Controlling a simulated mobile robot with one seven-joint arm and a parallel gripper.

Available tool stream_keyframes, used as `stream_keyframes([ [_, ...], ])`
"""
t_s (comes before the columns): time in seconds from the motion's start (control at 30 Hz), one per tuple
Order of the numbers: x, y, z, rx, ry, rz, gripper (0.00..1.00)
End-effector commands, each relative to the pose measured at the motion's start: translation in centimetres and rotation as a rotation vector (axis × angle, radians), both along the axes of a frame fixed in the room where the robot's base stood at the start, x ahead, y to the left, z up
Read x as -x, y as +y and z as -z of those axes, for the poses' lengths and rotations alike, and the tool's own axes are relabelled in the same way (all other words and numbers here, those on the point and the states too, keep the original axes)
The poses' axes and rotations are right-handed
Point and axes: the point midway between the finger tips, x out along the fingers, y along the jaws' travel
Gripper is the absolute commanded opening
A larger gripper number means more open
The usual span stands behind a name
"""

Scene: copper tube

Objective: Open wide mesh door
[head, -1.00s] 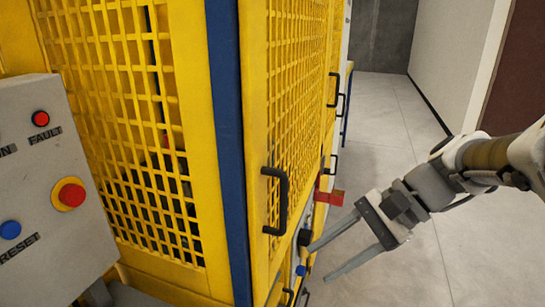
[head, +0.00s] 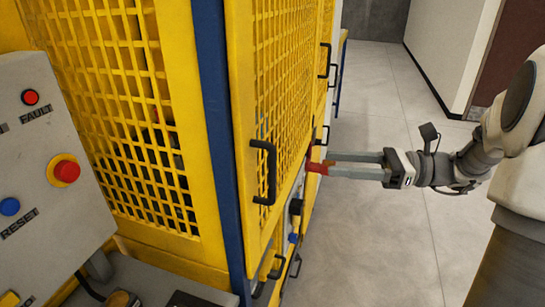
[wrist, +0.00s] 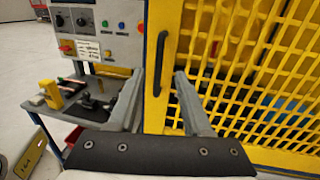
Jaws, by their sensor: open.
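The wide mesh door (head: 285,85) is yellow, with a square grid. It looks closed against the blue post (head: 213,100). Its black vertical handle (head: 264,172) is near the post edge. My gripper (head: 330,163) is open and empty, to the right of the handle, with its fingers pointing left toward the door face. In the wrist view, my gripper (wrist: 157,88) faces the door (wrist: 245,70), and the handle (wrist: 158,62) shows between the two fingers, ahead of them. No contact with the handle is visible.
A red piece (head: 317,168) sticks out from the machine by my fingertips. A grey control panel (head: 40,150) with buttons stands at left; another panel (wrist: 98,28) shows in the wrist view. More black handles line the machine's side. Grey floor (head: 400,220) is open to the right.

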Motion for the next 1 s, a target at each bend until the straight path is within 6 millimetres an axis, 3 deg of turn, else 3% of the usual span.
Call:
stream_keyframes([
  [0.3,-1.0,7.2,-0.1,0.001,0.0,-0.005,0.5],
  [0.5,-1.5,10.8,-0.1,0.002,0.0,-0.004,0.5],
  [0.7,-1.9,12.8,0.0,0.002,-0.001,-0.002,0.5],
  [1.0,-2.0,13.1,0.0,0.002,-0.001,0.0,0.5],
])
